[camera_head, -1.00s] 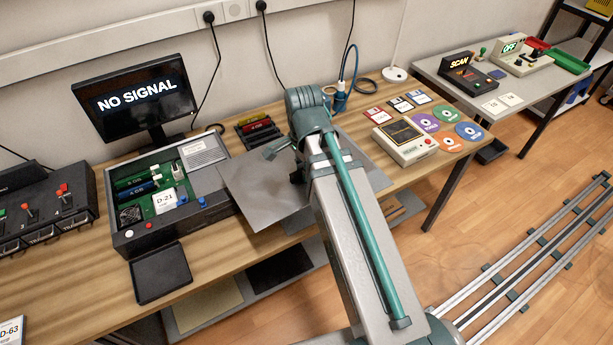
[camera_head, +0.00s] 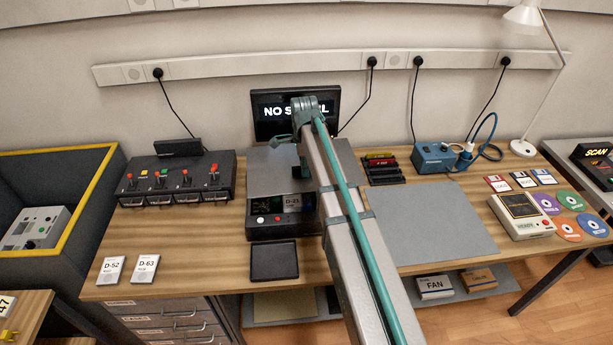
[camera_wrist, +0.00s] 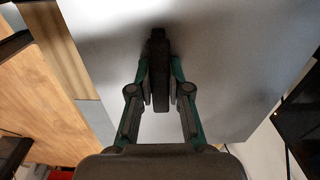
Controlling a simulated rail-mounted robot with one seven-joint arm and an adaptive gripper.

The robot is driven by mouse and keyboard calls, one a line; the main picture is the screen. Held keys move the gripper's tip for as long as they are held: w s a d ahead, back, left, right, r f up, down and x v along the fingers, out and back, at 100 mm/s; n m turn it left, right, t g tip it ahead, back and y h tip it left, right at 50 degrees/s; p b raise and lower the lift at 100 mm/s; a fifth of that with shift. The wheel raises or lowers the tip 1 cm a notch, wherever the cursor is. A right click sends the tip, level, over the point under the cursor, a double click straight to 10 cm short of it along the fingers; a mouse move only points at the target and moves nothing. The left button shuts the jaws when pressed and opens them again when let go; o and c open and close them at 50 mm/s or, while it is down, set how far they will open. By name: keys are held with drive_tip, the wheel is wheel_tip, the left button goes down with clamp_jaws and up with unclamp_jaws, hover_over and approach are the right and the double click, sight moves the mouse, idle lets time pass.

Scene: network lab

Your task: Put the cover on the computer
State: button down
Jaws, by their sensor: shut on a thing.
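The cover, a flat grey panel (camera_head: 268,172), is over the computer (camera_head: 262,228) in the head view. A gap shows between the panel and the computer's front wall, with the D-21 card (camera_head: 292,201) visible inside. The panel hides most of the computer's inside. My gripper (camera_wrist: 160,90) is shut on the dark handle (camera_wrist: 157,50) of the cover (camera_wrist: 235,60), seen in the wrist view. In the head view my arm hides part of the panel and the computer's right side. I cannot tell whether the cover touches the case.
The monitor (camera_head: 270,122) stands close behind the cover. A switch box (camera_head: 180,180) is on the left, and a black tray (camera_head: 274,261) lies in front of the computer. A bare grey mat (camera_head: 430,225) lies to the right. A blue socket box (camera_head: 433,157) stands behind it.

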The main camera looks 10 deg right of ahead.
drive_tip(key=shift+w+a, duration=0.3)
drive_tip(key=shift+a, duration=0.05)
drive_tip(key=shift+m, duration=0.3)
drive_tip(key=shift+d+f, duration=0.25)
drive_tip(key=shift+f, duration=0.1)
drive_tip(key=shift+a+f+b, duration=0.1)
drive_tip(key=shift+f+b, duration=1.85)
drive_tip(key=shift+f, duration=1.7)
drive_tip(key=shift+p, duration=0.4)
drive_tip(key=shift+f, duration=0.15)
drive_tip(key=shift+f, duration=0.45)
idle(0.4)
